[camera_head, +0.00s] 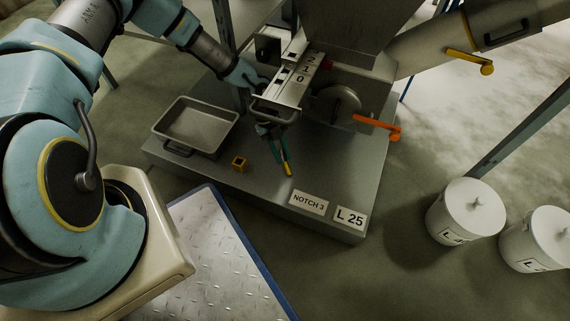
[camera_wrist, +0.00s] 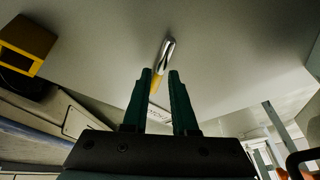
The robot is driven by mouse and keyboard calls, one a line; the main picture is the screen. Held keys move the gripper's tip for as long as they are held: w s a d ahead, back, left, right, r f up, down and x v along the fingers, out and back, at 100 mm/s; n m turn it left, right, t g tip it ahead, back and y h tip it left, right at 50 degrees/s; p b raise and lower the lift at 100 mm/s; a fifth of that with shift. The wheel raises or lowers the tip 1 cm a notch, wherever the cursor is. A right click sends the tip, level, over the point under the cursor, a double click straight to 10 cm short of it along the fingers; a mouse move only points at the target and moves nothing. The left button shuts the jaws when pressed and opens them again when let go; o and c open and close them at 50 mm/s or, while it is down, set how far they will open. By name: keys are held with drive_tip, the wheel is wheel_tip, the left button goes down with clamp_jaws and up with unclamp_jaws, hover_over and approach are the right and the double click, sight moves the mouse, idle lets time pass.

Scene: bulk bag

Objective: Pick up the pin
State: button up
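The pin (camera_wrist: 168,50) is a short silver rod with a yellow end. In the wrist view it lies just past my fingertips, its yellow end showing in the gap between them. In the head view a small yellow part of it (camera_head: 288,169) shows at the fingertips, over the grey platform; the rest is hard to make out. My gripper (camera_wrist: 160,73) has two dark green fingers, open, with a gap on each side of the pin's yellow end. It also shows in the head view (camera_head: 282,160), pointing down at the platform. Whether the fingers touch the pin cannot be told.
A yellow-and-dark block (camera_head: 240,163) sits left of my gripper, and an empty metal tray (camera_head: 166,131) lies farther left. A numbered scale (camera_head: 302,75) and an orange lever (camera_head: 378,125) stand behind and right. Labels (camera_head: 308,203) mark the platform front. White drums (camera_head: 466,211) stand right.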

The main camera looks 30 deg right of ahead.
drive_tip(key=shift+s+f, duration=0.15)
drive_tip(key=shift+f, duration=0.25)
clamp_jaws()
drive_tip(key=shift+r, duration=0.25)
